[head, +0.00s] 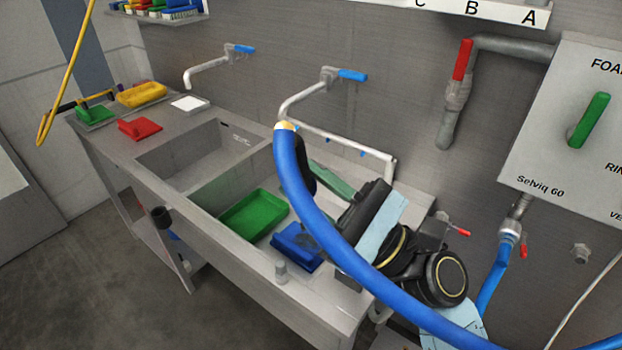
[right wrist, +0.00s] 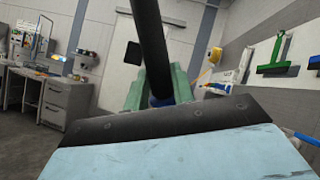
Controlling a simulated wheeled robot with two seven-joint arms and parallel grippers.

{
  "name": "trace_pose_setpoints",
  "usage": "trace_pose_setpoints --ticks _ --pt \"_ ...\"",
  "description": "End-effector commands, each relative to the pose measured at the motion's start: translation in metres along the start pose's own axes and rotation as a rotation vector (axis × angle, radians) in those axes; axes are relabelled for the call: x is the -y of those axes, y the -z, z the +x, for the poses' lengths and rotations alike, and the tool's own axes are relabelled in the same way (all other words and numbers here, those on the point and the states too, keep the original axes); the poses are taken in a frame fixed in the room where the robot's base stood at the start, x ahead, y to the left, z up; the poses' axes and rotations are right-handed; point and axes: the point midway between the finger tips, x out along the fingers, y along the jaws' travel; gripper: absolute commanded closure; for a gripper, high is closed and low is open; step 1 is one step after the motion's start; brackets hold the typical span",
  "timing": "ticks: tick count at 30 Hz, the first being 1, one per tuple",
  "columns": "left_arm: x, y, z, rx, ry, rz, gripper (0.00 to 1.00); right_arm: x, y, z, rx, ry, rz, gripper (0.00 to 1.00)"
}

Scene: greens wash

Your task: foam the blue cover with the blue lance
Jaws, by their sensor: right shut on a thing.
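The blue cover (head: 298,246) lies in the near basin of the steel sink (head: 205,243), beside a green tray-like piece (head: 254,215); the hose partly hides it. My right gripper (head: 314,169) has green fingers and is above the sink's right part. It is shut on the black body of the blue lance (head: 306,168), which shows as a black tube between the fingers in the right wrist view (right wrist: 152,45). The lance's blue hose (head: 310,215) arches in front of my right arm. The lance's outlet end and any foam cannot be made out. My left gripper is out of view.
Two wall taps (head: 335,76) reach over the sink. A red brush (head: 140,129) and a yellow item (head: 141,94) lie on the left counter. A foam panel (head: 567,135) with a green handle (head: 590,121) is on the right wall.

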Motion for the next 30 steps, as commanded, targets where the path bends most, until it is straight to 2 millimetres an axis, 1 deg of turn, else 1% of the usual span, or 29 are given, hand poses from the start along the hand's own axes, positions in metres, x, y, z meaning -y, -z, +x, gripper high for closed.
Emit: trace_pose_setpoints --ticks 5,15,18,21,30 --pt "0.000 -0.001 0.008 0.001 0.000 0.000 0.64 0.000 0.008 -0.004 0.004 0.002 0.003 0.85" --pt "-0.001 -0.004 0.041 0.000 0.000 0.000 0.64 -0.002 0.044 -0.018 0.004 0.002 0.003 0.85" --pt "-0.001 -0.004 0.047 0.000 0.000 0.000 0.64 -0.002 0.052 -0.021 0.003 0.003 0.002 0.85" --pt "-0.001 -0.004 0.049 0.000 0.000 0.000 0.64 -0.001 0.055 -0.022 0.003 0.002 0.001 0.85" --pt "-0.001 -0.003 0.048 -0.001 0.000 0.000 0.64 0.000 0.054 -0.022 0.003 0.002 0.002 0.85"
